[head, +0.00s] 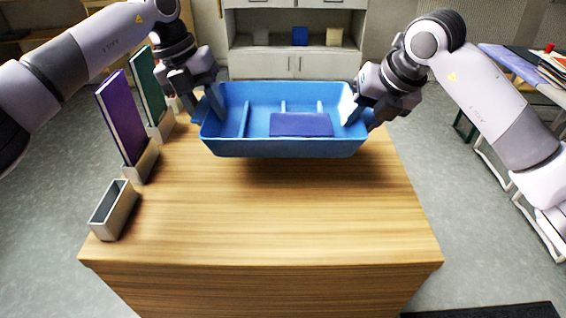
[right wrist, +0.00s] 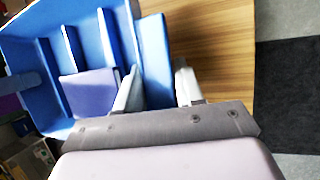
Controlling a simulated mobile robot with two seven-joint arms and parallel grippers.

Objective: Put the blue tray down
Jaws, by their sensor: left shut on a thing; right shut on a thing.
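The blue tray (head: 285,148) is held between my two grippers above the wooden table (head: 290,225). A shadow lies on the table below it. A dark blue flat item (head: 301,125) lies in the tray, and low dividers show inside. My left gripper (head: 213,97) is shut on the tray's left end wall. My right gripper (head: 357,103) is shut on the right end wall. In the right wrist view, the fingers of my right gripper (right wrist: 155,92) stand on both sides of the tray's wall (right wrist: 154,50), and the flat item (right wrist: 90,93) shows inside.
Along the table's left edge stand an empty grey holder (head: 114,211), a purple book (head: 121,115) in a holder and a green book (head: 148,86) in another. The front and middle of the table are clear. A cabinet (head: 295,62) stands behind, another table (head: 515,68) at right.

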